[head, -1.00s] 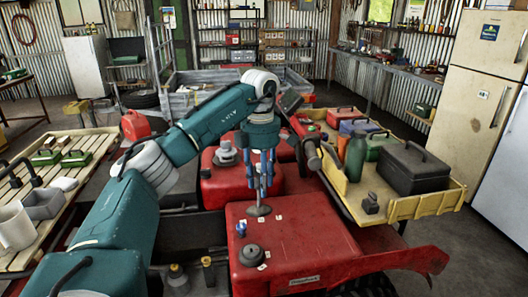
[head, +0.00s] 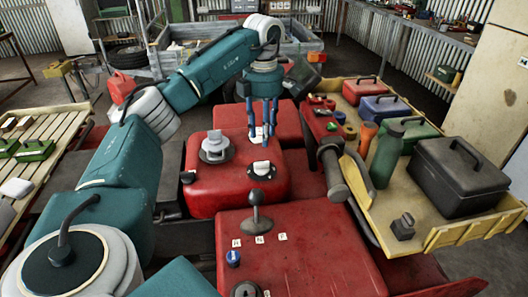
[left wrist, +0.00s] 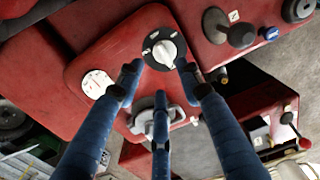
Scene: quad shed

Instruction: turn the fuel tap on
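The fuel tap appears to be the white knob on a dark round dial (head: 261,170) on top of the red tank (head: 205,190). In the left wrist view the knob (left wrist: 167,52) lies just beyond my fingertips, with white marks around it on the dial. My left gripper (head: 264,142) points down over the tank, with its blue fingers spread and nothing between them. It also shows in the left wrist view (left wrist: 160,75). I cannot tell whether a fingertip touches the dial. My right gripper is not in view.
A grey filler cap (head: 215,148) sits left of the dial. A black ball-topped lever (head: 260,222) stands on the nearer red cover. A black handlebar grip (head: 333,172) is to the right, beside a yellow tray (head: 440,236) with boxes and a green bottle (head: 387,155).

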